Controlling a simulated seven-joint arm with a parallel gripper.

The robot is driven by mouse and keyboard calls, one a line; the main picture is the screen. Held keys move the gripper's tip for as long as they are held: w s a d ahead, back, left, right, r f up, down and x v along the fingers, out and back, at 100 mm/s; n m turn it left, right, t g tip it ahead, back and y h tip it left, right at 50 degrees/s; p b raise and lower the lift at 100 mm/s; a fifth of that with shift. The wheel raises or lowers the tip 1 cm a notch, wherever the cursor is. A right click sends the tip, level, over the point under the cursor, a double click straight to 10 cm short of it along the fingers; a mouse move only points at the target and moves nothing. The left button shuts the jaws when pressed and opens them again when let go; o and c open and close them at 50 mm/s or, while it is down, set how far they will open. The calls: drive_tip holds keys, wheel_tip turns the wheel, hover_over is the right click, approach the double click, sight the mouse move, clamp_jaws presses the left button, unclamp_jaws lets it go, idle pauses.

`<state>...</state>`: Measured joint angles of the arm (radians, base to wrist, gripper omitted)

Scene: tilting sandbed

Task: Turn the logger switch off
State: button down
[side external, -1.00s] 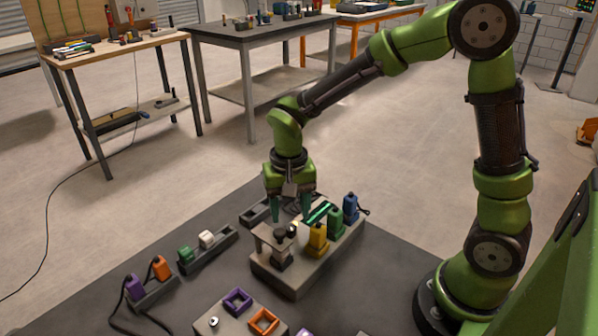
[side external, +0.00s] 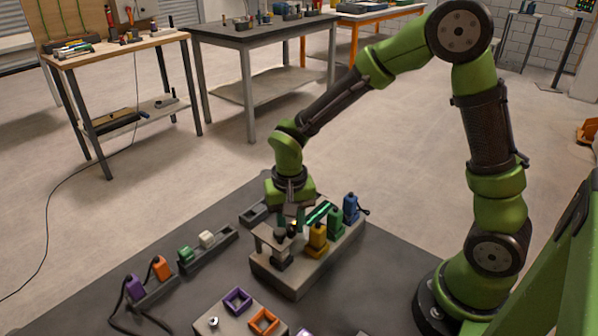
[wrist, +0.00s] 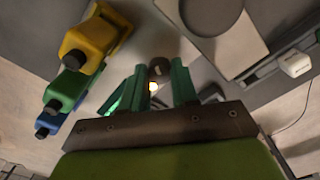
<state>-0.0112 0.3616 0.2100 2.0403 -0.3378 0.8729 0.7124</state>
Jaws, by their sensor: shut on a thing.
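The grey block (side external: 290,281) stands on the dark table and carries a row of fittings. My gripper (side external: 291,222) points down over its left rear part. In the wrist view the two green fingertips of my gripper (wrist: 162,78) stand either side of a small dark knob (wrist: 158,66), which looks like the logger switch, and are closed on it. A small lit spot (wrist: 153,87) glows between the fingers. The knob's exact angle is hard to see, being partly hidden by the fingers.
Yellow (side external: 317,237), green (side external: 336,220) and blue (side external: 350,206) plugs stand right of my gripper. A flat plate (side external: 268,237) on a post is close at left. A rail with green and white pieces (side external: 207,238) lies further left; a block with purple and orange frames (side external: 238,303) is in front.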

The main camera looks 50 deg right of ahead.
sight(290, 227)
idle(0.3)
drive_tip(key=n, duration=0.5)
drive_tip(key=shift+n, duration=0.4)
drive_tip(key=n, duration=0.5)
drive_tip(key=shift+n, duration=0.4)
drive_tip(key=c, duration=0.8)
unclamp_jaws()
drive_tip(key=shift+c, duration=0.2)
drive_tip(key=shift+r, duration=0.1)
wheel_tip(290, 227, up, 17)
